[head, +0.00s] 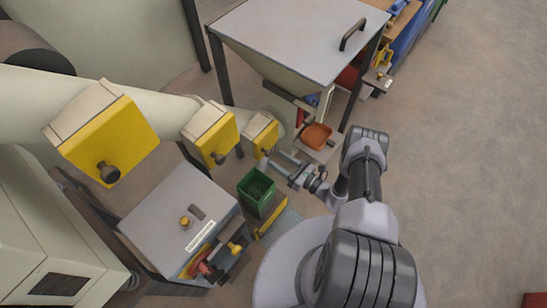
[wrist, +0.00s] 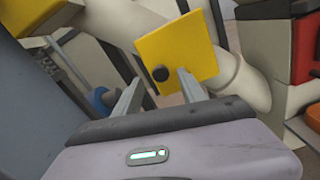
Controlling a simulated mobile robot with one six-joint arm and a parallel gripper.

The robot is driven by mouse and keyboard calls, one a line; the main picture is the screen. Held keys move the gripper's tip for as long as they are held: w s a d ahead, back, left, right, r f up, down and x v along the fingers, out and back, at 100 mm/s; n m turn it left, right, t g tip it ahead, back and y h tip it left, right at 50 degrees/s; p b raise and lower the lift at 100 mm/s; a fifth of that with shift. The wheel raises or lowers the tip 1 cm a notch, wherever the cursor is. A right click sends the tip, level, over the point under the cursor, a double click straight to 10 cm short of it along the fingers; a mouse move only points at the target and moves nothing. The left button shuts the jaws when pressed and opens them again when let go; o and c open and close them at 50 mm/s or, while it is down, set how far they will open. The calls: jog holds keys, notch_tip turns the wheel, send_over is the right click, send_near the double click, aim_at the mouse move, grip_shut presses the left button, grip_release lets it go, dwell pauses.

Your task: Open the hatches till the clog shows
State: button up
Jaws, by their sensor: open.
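Three yellow hatches with dark round knobs sit on box-shaped ports along a pale pipe (head: 165,108) in the head view. They are the large near hatch (head: 110,140), the middle hatch (head: 217,140) and the far hatch (head: 265,137). All three look closed, and no clog is visible. My gripper (head: 276,163) is open and empty beside the far hatch. In the wrist view a yellow hatch (wrist: 184,48) fills the space ahead of my gripper (wrist: 159,80). Its dark knob (wrist: 160,74) appears between the fingertips; I cannot tell how deep.
A green bin (head: 257,188) stands below my gripper. A grey control box (head: 180,215) with a red and yellow switch is at lower left. A grey-topped hopper (head: 295,35) stands behind, with an orange bowl (head: 317,135) at its base.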

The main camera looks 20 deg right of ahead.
aim_at(270, 143)
jog(key=shift+x, duration=1.45)
jog(key=shift+c, duration=0.2)
grip_shut()
